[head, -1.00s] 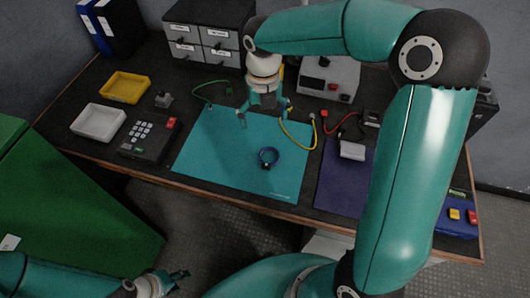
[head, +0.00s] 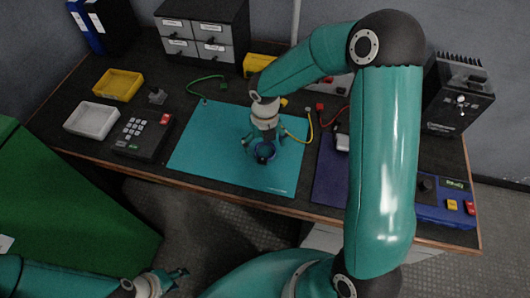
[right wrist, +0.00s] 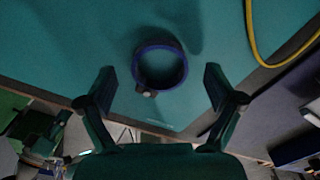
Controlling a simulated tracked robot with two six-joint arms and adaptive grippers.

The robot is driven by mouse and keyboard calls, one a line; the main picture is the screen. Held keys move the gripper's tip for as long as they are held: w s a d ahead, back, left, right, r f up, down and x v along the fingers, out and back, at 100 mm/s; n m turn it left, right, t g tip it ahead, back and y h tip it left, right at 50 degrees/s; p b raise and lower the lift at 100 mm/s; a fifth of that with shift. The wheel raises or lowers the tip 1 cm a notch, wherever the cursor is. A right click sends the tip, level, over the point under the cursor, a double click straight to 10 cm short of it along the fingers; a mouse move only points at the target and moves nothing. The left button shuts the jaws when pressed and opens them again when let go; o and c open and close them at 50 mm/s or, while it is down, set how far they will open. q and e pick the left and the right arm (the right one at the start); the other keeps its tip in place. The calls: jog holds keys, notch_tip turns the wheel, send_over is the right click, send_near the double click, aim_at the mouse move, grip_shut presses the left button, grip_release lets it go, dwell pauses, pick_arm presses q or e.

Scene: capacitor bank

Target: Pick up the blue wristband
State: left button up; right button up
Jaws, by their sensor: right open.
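The blue wristband (head: 264,151) is a dark blue ring lying on the teal mat (head: 205,160) on the workbench. In the right wrist view the wristband (right wrist: 160,47) lies between and beyond the open fingers, with a small metallic clasp at its lower left. My right gripper (head: 263,143) is open and points down over the wristband, partly covering it in the head view; its fingers also frame the ring in the right wrist view (right wrist: 160,85). The fingers look apart from the band. My left gripper (head: 180,277) is low at the bottom left, away from the bench, with its fingertips apart.
A yellow lead (head: 297,137) lies at the mat's right edge and a green lead (head: 207,79) at its upper left. A black keypad box (head: 135,140), a white tray (head: 92,119) and a yellow tray (head: 118,84) stand left. A purple mat (head: 331,176) lies right.

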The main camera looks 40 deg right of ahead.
jog(key=shift+f, duration=0.65)
jog(key=c, duration=1)
jog(key=shift+o, duration=0.2)
jog(key=shift+r, duration=0.15)
